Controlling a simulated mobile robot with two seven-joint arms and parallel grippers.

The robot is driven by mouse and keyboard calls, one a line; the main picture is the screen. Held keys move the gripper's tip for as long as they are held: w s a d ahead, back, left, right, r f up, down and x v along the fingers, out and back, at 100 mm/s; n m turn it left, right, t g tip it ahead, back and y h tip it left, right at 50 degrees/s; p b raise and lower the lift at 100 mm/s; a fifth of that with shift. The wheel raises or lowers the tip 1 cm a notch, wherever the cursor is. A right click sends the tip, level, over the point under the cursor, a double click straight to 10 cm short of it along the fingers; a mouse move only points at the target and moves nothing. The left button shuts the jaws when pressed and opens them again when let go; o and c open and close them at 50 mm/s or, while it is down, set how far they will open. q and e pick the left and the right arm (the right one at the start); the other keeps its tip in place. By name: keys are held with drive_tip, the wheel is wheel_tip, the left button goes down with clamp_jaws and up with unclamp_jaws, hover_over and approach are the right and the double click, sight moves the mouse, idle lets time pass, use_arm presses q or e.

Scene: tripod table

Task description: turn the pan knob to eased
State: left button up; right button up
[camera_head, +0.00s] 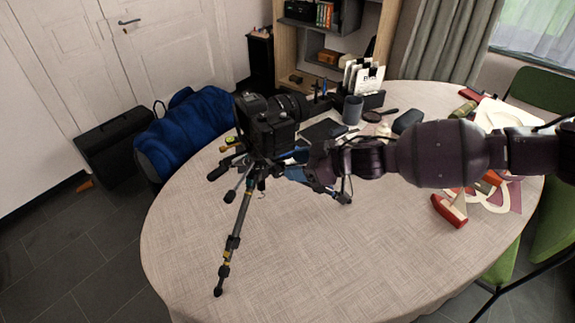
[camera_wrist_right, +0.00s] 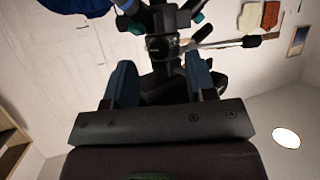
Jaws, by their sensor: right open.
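A small tripod (camera_head: 234,240) stands with its legs spread on the round table (camera_head: 300,265). It bears a black camera (camera_head: 268,128) with its lens pointing right. The dark tripod head (camera_head: 258,168) has handles and small knobs; which one is the pan knob I cannot tell. My right gripper (camera_head: 297,165) comes in from the right, close beside the head. In the right wrist view my right gripper (camera_wrist_right: 160,78) is open, its blue fingers on either side of dark tripod parts (camera_wrist_right: 160,45). I cannot tell whether they touch. My left gripper is out of view.
Behind the tripod stand a grey cup (camera_head: 352,110) and a card holder (camera_head: 372,98). A red-and-wood stamp-like block (camera_head: 449,210) lies under my right arm. The front of the table is clear.

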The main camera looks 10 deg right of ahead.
drive_tip(key=shift+x, duration=1.45)
drive_tip(key=c, duration=0.9)
